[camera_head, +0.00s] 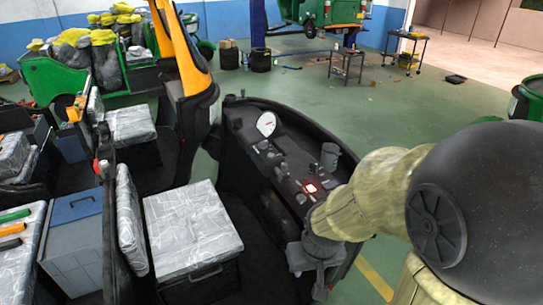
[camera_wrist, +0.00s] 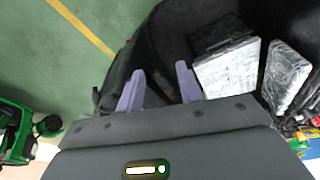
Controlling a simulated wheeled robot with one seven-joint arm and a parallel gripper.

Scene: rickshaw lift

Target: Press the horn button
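A small red glowing button (camera_head: 311,188) sits on the black dashboard (camera_head: 285,125) of the rickshaw in the head view. It is the only lit control there; I cannot read a label on it. My gripper (camera_head: 316,265) hangs below and slightly right of this button in the picture, at the dashboard's near end, with my sleeved arm just right of the button. In the wrist view, the two lavender fingers of my gripper (camera_wrist: 160,68) stand apart with nothing between them. The red button does not show in the wrist view.
A round white gauge (camera_head: 266,124) and small knobs are on the dashboard. A plastic-wrapped seat (camera_head: 190,228) is left of it; wrapped seats also show in the wrist view (camera_wrist: 227,70). A yellow-black pillar (camera_head: 188,55) stands behind. Green floor lies beyond.

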